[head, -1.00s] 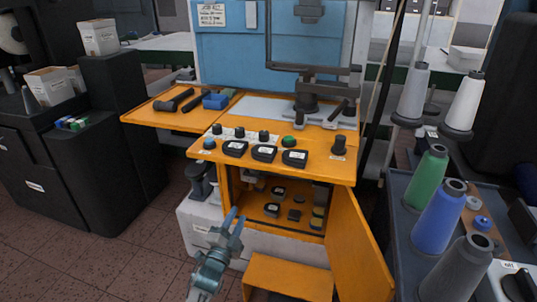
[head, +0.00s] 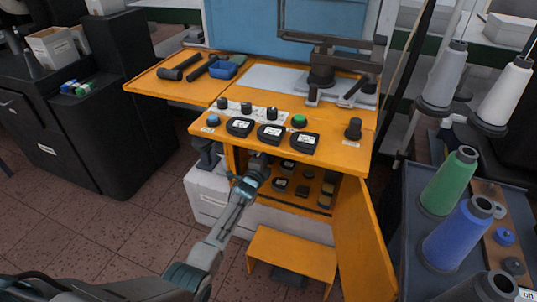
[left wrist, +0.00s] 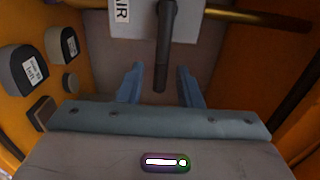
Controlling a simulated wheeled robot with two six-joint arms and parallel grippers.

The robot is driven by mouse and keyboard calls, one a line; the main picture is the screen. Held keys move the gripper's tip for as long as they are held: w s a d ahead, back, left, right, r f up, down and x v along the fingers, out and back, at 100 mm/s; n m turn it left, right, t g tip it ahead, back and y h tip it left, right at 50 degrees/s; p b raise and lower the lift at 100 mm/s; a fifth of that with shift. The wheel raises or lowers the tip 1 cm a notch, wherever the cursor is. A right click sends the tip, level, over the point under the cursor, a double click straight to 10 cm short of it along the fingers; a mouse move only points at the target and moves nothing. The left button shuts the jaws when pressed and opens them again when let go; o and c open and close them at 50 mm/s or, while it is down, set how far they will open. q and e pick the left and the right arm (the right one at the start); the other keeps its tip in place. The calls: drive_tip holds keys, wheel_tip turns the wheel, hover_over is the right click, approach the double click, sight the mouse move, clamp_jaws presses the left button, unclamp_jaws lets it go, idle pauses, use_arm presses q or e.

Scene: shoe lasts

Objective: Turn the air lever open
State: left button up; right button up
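The air lever (left wrist: 161,62) is a dark, rod-like handle in the left wrist view. It hangs down from a grey plate (left wrist: 190,22) that bears a white label reading "AIR" (left wrist: 121,10). My left gripper (left wrist: 159,84) is open, with one blue finger on each side of the handle's lower end. Gaps show between the handle and both fingers. In the head view the left gripper (head: 257,168) is at the left part of the orange cabinet's opening, its fingertips hard to make out. The lever cannot be made out there. My right gripper is not in view.
The orange cabinet (head: 215,128) has its door (head: 360,235) swung open at the right. A brass-coloured pipe (left wrist: 255,17) runs at upper right. An orange step (head: 290,255) stands below. A thread cart (head: 400,240) stands at right.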

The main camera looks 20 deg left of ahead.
use_arm(q)
drive_tip(key=shift+w+b, duration=0.3)
drive_tip(key=shift+w, duration=1.1)
clamp_jaws()
